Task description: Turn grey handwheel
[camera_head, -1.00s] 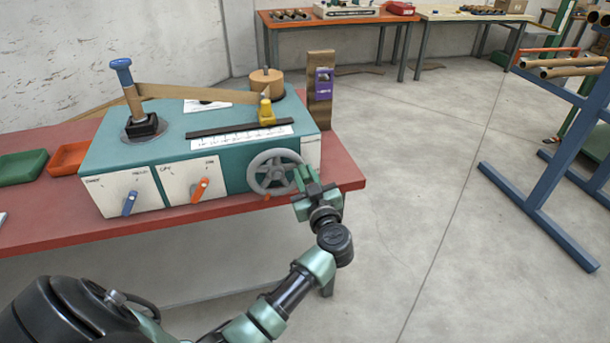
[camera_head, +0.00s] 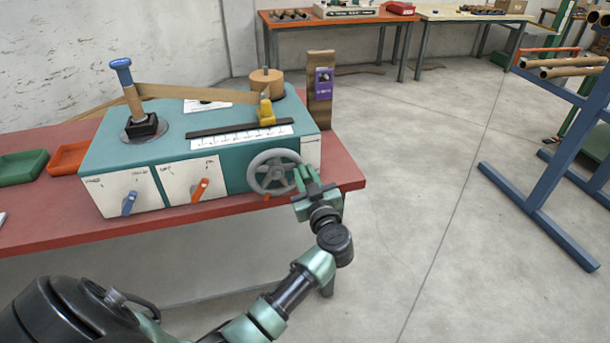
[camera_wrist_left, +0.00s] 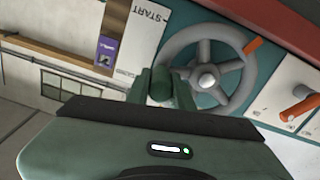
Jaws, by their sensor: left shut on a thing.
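The grey handwheel (camera_head: 258,181) is on the front right of the teal winder machine (camera_head: 230,171). It also shows in the left wrist view (camera_wrist_left: 177,46), with an orange mark on its rim. My left gripper (camera_head: 303,180) is at the right side of the wheel. The fingers hide part of that piece. My right gripper is in neither view.
The machine stands on a red table (camera_head: 120,233), with an orange lever (camera_head: 199,190) and a blue lever (camera_head: 129,203) left of the wheel. Green (camera_head: 22,167) and orange (camera_head: 69,157) trays lie at the left. A blue rack (camera_head: 545,180) stands right; the floor between is clear.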

